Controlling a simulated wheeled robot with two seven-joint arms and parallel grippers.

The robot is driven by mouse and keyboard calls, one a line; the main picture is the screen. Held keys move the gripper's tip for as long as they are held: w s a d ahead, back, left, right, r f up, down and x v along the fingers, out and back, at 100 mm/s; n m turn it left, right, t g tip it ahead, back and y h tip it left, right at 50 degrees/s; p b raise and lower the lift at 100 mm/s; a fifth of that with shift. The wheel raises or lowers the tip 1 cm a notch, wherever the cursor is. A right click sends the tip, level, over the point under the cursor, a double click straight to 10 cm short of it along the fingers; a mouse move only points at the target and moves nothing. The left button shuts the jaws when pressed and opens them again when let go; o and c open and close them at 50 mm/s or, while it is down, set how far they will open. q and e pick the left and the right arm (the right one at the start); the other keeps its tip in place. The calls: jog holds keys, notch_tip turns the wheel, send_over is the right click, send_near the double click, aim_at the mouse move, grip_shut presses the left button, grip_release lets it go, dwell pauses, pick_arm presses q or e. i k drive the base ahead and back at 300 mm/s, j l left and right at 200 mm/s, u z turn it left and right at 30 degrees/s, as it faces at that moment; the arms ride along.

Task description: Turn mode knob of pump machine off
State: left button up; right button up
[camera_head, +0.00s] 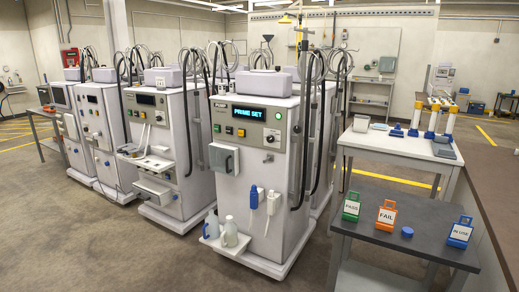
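The nearest machine (285,185) is a tall white cabinet with a lit display (249,113) that reads "PRIME SET". A dark round knob (270,139) sits on its grey front panel, below and right of the display. The knob is too small to read its pointer position. Small coloured buttons (229,130) are to the left of the knob. I cannot tell from any label whether this is the pump machine. Neither of my grippers is in view.
Similar machines (165,150) stand in a row to the left. A dark table (385,205) at the right front holds PASS, FAIL and IN USE tags. Jugs (230,232) stand on the near machine's low shelf. The floor in front (100,245) is clear.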

aim_at(270, 138)
jog(key=i+j, duration=0.25)
jog(key=i, duration=0.15)
jog(key=i+j+z, duration=0.1)
jog(key=i+j, duration=0.15)
jog(key=i, duration=0.2)
